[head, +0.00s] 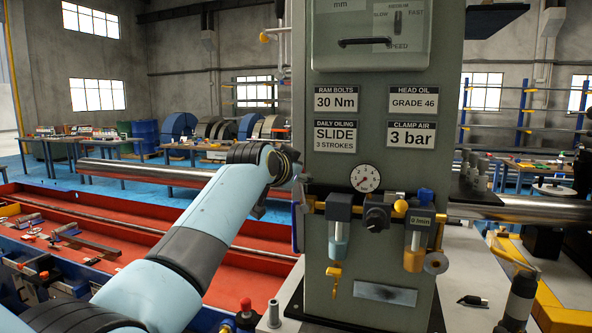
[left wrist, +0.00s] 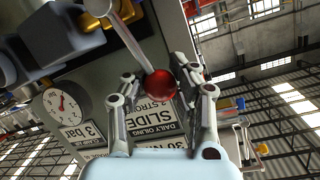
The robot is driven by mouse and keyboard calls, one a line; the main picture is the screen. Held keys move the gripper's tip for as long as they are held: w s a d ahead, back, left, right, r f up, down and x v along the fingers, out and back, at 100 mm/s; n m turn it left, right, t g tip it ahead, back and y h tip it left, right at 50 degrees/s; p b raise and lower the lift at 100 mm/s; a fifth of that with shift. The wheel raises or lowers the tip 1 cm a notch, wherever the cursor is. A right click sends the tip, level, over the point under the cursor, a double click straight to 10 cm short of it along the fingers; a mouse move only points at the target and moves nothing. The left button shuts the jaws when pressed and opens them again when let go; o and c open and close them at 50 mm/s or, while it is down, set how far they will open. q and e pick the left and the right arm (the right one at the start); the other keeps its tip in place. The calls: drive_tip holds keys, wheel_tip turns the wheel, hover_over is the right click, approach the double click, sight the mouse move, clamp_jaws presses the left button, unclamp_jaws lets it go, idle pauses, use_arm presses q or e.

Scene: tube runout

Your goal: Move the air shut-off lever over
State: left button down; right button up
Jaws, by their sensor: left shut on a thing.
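The air shut-off lever is a pale metal arm (left wrist: 131,38) ending in a red ball knob (left wrist: 160,85), seen in the left wrist view. My left gripper (left wrist: 158,90) is shut on the red knob, its linked fingers on either side of it. In the head view my left gripper (head: 299,190) is at the left edge of the grey machine column (head: 350,245), partly hidden by my own wrist. The knob cannot be made out there. The right gripper is not in view.
A pressure gauge (head: 365,178), a filter bowl (head: 338,240) and an oiler bowl (head: 415,250) sit right of my left gripper on the column front. Metal bars run behind my arm and to the right. Red machine bed lies below left.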

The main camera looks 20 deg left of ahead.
use_arm(q)
drive_tip(key=shift+d+f+m, duration=0.1)
drive_tip(key=shift+d+m, duration=0.3)
drive_tip(key=shift+d, duration=0.05)
drive_tip(key=shift+s+d+f+p, duration=0.1)
drive_tip(key=shift+d+f+p, duration=0.05)
drive_tip(key=shift+d+p, duration=0.2)
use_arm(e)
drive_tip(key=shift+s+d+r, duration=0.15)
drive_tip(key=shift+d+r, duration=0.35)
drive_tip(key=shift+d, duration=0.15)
use_arm(q)
drive_tip(key=c, duration=1.5)
unclamp_jaws()
drive_tip(key=o, duration=0.5)
drive_tip(key=shift+s+r, duration=0.25)
drive_tip(key=shift+w, duration=0.1)
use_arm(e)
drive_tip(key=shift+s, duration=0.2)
use_arm(q)
drive_tip(key=shift+a, duration=0.1)
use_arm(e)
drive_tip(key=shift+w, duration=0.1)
